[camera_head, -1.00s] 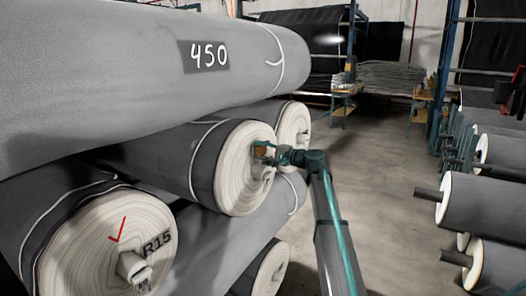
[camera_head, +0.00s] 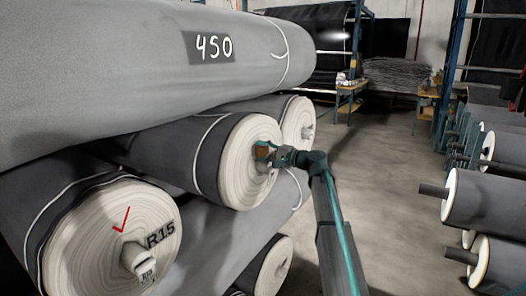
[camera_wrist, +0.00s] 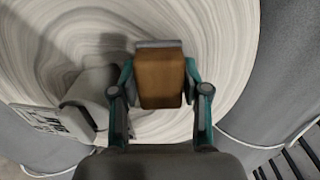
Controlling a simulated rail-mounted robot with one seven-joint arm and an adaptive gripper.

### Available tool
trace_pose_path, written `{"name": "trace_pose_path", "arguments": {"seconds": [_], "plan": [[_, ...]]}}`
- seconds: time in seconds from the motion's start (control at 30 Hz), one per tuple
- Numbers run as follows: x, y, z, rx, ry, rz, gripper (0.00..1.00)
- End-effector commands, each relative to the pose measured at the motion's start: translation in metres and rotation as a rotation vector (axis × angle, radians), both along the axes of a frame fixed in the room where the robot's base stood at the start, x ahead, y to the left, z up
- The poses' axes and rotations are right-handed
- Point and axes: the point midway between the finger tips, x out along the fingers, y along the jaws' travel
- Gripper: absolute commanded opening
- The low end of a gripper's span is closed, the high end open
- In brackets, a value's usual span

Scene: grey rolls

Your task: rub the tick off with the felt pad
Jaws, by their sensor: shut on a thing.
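The red tick (camera_head: 121,219) is on the pale end face of the near left roll (camera_head: 85,250), above its core plug and left of the black R15 mark. My gripper (camera_head: 268,153) is in front of another roll's end face (camera_head: 238,165), up and right of the tick. It is shut on the felt pad, a brown block (camera_wrist: 160,80) with a grey layer (camera_wrist: 158,44) at its far edge, seen between the fingers in the wrist view. That view shows a pale spiral end face behind the pad and no tick. I cannot tell whether the pad touches this face.
A core plug (camera_wrist: 95,95) with a tag (camera_wrist: 40,119) sticks out left of the pad in the wrist view. A large grey roll marked 450 (camera_head: 120,75) lies on top. The floor aisle (camera_head: 385,190) between is clear.

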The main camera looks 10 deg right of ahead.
Motion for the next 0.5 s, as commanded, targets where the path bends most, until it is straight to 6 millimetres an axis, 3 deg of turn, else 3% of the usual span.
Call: {"name": "trace_pose_path", "arguments": {"seconds": [0.5], "plan": [[0.023, -0.018, -0.003, 0.000, 0.000, 0.000, 0.21]]}}
